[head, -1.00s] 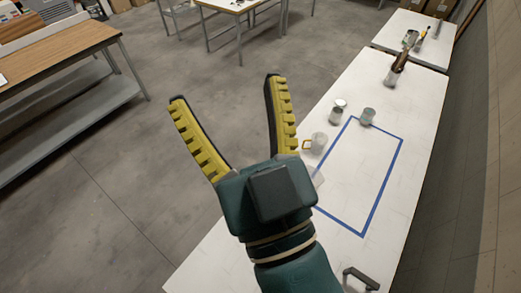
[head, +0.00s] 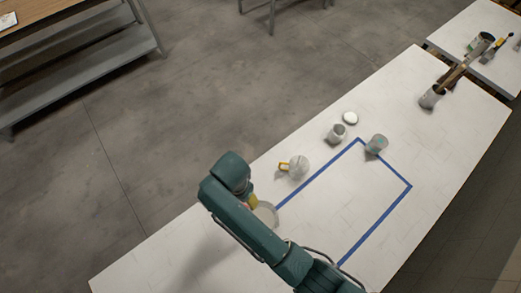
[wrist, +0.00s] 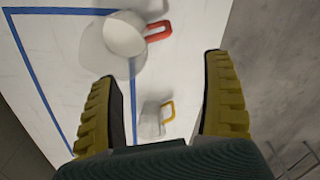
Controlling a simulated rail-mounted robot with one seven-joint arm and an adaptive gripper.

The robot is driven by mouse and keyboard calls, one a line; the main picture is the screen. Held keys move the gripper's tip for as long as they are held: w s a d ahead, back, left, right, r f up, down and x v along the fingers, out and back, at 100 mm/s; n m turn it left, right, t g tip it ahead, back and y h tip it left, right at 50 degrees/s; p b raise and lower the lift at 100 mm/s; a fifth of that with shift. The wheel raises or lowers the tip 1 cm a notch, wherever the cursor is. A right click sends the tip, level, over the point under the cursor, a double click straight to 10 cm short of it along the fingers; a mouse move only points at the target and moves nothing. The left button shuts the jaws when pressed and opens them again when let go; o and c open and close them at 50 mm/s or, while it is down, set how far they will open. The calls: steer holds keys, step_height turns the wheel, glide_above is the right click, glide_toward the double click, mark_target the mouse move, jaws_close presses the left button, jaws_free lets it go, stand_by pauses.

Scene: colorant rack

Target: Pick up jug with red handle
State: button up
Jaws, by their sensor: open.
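The jug with the red handle (wrist: 122,42) stands at the upper left in the wrist view, a translucent jug with its opening facing the camera and its red handle (wrist: 158,31) to the right. In the head view a pale part of a jug, likely this one (head: 266,215), shows beside my arm, which hides the rest. My gripper (wrist: 163,68) is open and empty, its two yellow ridged fingers spread, pointing down toward the table. The red handle lies beyond the fingertips, between their lines. In the head view my arm mostly hides the gripper.
A smaller jug with a yellow handle (wrist: 152,120) stands between the fingers' lines in the wrist view; it also shows in the head view (head: 299,168). Cans (head: 376,144) (head: 337,133) and a white lid (head: 350,118) stand farther along. Blue tape (head: 375,230) marks a rectangle on the white table.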

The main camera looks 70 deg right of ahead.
steer(key=f, duration=0.9)
steer(key=shift+w+a+f, duration=0.15)
steer(key=shift+w+a, duration=0.05)
steer(key=shift+a, duration=0.05)
steer(key=f, duration=0.6)
steer(key=shift+s+d+p, duration=0.25)
steer(key=shift+p, duration=0.15)
steer(key=shift+r, duration=0.15)
steer(key=c, duration=1.3)
